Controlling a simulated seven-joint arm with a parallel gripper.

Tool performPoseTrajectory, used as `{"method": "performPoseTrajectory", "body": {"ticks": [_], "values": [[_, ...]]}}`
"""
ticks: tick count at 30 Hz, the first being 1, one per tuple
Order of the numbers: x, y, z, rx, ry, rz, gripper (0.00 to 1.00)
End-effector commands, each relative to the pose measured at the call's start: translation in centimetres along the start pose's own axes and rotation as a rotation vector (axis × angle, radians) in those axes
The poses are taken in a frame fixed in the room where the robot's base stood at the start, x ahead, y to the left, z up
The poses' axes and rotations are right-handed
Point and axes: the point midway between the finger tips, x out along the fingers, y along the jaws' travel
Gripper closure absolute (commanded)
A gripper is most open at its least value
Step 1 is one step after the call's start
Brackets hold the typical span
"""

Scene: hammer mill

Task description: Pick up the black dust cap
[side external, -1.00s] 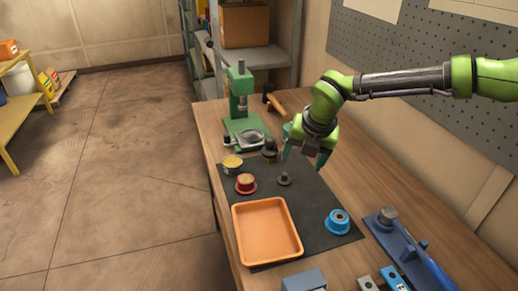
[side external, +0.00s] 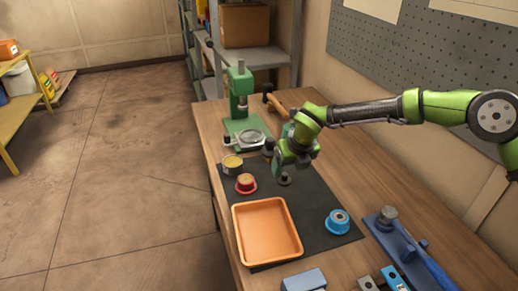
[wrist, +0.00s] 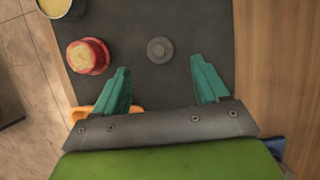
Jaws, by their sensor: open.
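The black dust cap (wrist: 160,50) is a small dark round piece with a raised centre, on the dark mat (wrist: 190,20). In the side view it (side external: 285,181) shows just below my gripper (side external: 280,172), partly covered by it. In the wrist view my gripper (wrist: 160,68) is open, its two teal fingers apart and nothing between them. The cap lies a little beyond the fingertips, roughly centred between them. I cannot tell the exact height of the fingertips above it.
A red cap (side external: 246,184) and a yellow-topped tin (side external: 232,164) stand left of the cap. An orange tray (side external: 236,240) lies in front, with a blue ring piece (side external: 338,222) to the right. A green press (side external: 241,105) stands behind.

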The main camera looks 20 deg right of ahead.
Motion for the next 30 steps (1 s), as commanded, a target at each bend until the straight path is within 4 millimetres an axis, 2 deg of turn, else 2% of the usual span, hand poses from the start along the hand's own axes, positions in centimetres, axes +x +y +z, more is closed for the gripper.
{"method": "performPoseTrajectory", "body": {"ticks": [5, 12, 15, 23, 30], "values": [[1.2, 0.0, -0.1, 0.001, 0.001, 0.0, 0.27], [4.7, 0.1, -0.3, 0.002, 0.002, 0.001, 0.27], [5.6, 0.1, -0.2, 0.001, 0.0, 0.001, 0.27], [5.8, 0.0, -0.2, 0.001, -0.001, 0.001, 0.27], [5.8, 0.0, -0.2, 0.001, -0.001, 0.001, 0.63]]}}
